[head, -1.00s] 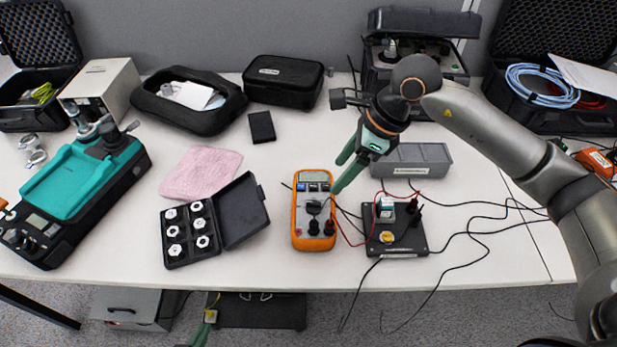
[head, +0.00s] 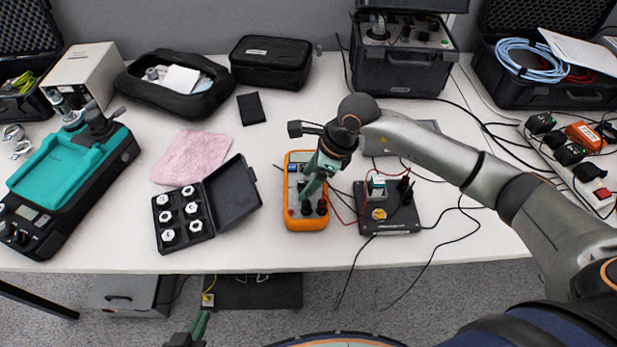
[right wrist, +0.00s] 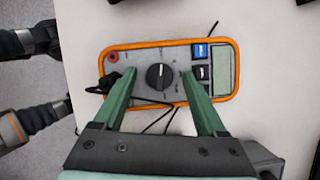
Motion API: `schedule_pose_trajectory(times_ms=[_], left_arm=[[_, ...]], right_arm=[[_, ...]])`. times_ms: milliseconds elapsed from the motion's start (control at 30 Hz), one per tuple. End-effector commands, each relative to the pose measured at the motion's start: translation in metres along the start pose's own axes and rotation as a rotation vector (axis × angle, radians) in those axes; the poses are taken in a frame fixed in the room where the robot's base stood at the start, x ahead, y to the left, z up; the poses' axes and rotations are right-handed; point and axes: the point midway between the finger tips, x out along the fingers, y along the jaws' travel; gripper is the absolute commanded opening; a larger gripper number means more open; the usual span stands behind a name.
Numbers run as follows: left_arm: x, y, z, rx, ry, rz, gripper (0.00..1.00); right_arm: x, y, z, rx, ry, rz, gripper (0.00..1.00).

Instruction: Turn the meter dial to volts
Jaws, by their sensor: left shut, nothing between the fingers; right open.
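The orange-rimmed meter (head: 307,223) lies on the table near its front edge. In the right wrist view the meter (right wrist: 170,44) lies sideways, with its screen at the right and its round black dial (right wrist: 159,76) in the middle. The small white mark on the dial points up in that picture; its label cannot be read. My right gripper (head: 308,195) is over the meter and hides the dial in the head view. In the wrist view its green fingers (right wrist: 158,78) are open on either side of the dial. My left gripper (head: 203,318) is shut and empty, low before the table.
A black box with probe leads (head: 390,226) stands right of the meter, its cables running across the table. An open case of white hex parts (head: 235,196) is at the left, beside a pink cloth (head: 190,157).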

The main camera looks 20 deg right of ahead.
Motion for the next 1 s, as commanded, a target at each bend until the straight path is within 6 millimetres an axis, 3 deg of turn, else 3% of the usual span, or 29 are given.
schedule_pose_trajectory(times_ms=[233, 867, 1000], left_arm=[[0.0015, -0.0008, -0.0045, 0.002, 0.009, -0.001, 0.00], [-0.0004, 0.0000, -0.0002, 0.000, 0.000, 0.000, 0.00], [-0.0007, 0.0002, 0.0004, 0.000, -0.001, 0.000, 0.00]], right_arm=[[0.0007, 0.0001, 0.0001, 0.000, 0.000, 0.000, 0.74], [0.0001, 0.0000, 0.0002, 0.000, -0.001, 0.000, 0.03], [0.0000, -0.0001, 0.0002, 0.000, -0.001, 0.000, 0.00]])
